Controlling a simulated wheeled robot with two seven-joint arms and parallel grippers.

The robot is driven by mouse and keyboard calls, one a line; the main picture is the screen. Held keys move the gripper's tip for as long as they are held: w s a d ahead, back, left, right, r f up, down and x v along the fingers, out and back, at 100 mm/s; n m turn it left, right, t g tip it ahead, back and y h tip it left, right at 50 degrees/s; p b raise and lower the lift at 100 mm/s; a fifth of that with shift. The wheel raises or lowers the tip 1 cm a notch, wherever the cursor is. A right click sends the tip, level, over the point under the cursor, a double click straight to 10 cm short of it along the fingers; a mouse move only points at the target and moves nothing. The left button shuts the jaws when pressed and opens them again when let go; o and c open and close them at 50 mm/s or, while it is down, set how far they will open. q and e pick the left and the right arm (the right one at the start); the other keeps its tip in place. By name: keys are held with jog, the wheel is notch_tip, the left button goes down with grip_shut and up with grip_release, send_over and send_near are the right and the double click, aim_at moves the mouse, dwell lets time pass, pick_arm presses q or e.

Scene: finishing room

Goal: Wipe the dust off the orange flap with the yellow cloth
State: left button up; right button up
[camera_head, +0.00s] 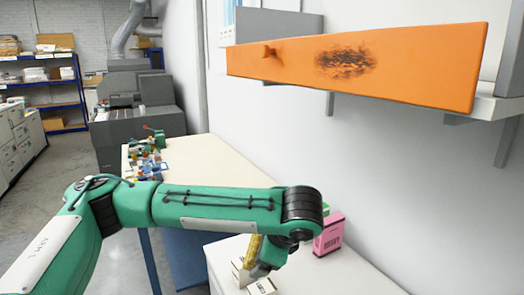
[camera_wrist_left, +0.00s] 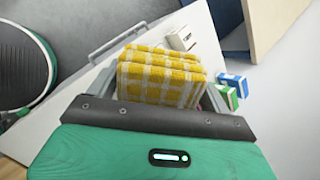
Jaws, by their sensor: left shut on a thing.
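The orange flap (camera_head: 420,66) is a long panel at the upper right of the head view, with a small knob near its left end. A dark dust patch (camera_head: 345,63) lies on its front face near the middle. My left gripper (camera_wrist_left: 160,85) is shut on the folded yellow cloth (camera_wrist_left: 160,77), which has a pale check. In the head view the cloth (camera_head: 252,250) shows as a sliver below my left wrist, low over the white worktop and well below the flap. My left forearm hides most of that gripper. My right gripper is in neither view.
A pink box (camera_head: 329,235) stands on the white worktop (camera_head: 352,275) right of the gripper, with small white boxes (camera_head: 262,287) nearby. A cream table (camera_head: 195,155) with small coloured items is behind my arm. A wall shelf (camera_head: 495,107) sits behind the flap.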

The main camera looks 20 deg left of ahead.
pick_arm(q)
jog(key=w+r+m+t+h, duration=0.1)
jog(key=r+m+t, duration=0.1)
jog(key=r+m, duration=0.1)
jog(key=r+m+t+h+p, duration=0.1)
jog(key=r+m+t, duration=0.1)
jog(key=r+m, duration=0.1)
jog(key=w+r+m+t+h, duration=0.1)
jog(key=r+m+t, duration=0.1)
jog(key=r, duration=0.3)
jog(key=shift+w+d+m+t+h, duration=0.25)
jog(key=shift+w+m+t+h, duration=0.05)
jog(key=shift+m+h, duration=0.1)
notch_tip(320, 180, up, 10)
jog(key=f+m+t+h+p, duration=0.1)
jog(key=m+t+h+p, duration=0.1)
jog(key=m+h, duration=0.45)
jog(key=m+h+p, duration=0.2)
jog(key=m+h, duration=0.2)
jog(key=h, duration=0.4)
send_near(313, 62)
jog(key=shift+x, duration=2.05)
jog(key=shift+w+d, duration=0.15)
jog(key=shift+d, duration=0.05)
jog(key=shift+w+d+p, duration=0.3)
jog(key=shift+w+d+p, duration=0.3)
jog(key=shift+w+d, duration=0.1)
